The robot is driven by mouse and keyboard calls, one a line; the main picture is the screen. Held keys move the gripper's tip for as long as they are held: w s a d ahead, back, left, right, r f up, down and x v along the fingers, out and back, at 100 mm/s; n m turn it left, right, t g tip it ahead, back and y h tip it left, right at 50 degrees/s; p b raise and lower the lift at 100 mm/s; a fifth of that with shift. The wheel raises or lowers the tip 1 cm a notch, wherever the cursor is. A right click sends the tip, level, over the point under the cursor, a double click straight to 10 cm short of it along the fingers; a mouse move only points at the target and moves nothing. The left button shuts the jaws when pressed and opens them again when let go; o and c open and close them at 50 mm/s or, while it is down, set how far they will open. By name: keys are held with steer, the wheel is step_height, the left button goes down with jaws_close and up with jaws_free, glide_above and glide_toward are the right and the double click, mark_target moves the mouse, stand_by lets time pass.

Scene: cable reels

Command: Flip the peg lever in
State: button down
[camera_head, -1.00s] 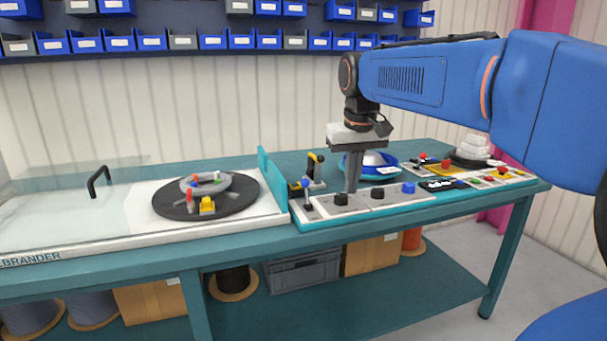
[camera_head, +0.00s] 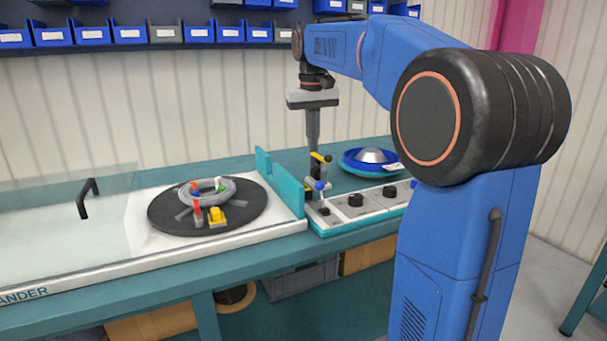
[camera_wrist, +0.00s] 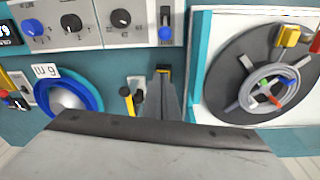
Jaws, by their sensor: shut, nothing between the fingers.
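The black turntable disc (camera_head: 253,213) lies on the white machine bed and bears a grey cable coil (camera_head: 228,187). Which one is the task's peg lever I cannot tell. In the wrist view the disc (camera_wrist: 228,92) is at the right, with the yellow block (camera_wrist: 289,36) at its upper edge. My gripper (camera_head: 314,149) is shut and empty, pointing down to the right of the disc, near a yellow-handled clamp (camera_head: 321,157). Its fingers also show in the wrist view (camera_wrist: 163,95).
A teal upright plate (camera_head: 289,188) stands between disc and gripper. A control panel (camera_head: 336,216) with a blue-knobbed lever (camera_head: 320,187) and black knobs is in front. A blue bowl (camera_head: 352,165) lies behind right. A clear cover with a black handle (camera_head: 84,198) is at left.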

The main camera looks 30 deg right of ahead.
mark_target(322, 197)
steer(key=shift+f, duration=0.15)
steer(key=f, duration=0.3)
steer(key=s+f, duration=0.1)
steer(key=f, duration=0.5)
steer(key=shift+s, duration=0.6)
steer(key=shift+s+a+r, duration=0.1)
steer(key=shift+s+a, duration=0.05)
steer(key=shift+s, duration=0.2)
steer(key=shift+s, duration=0.1)
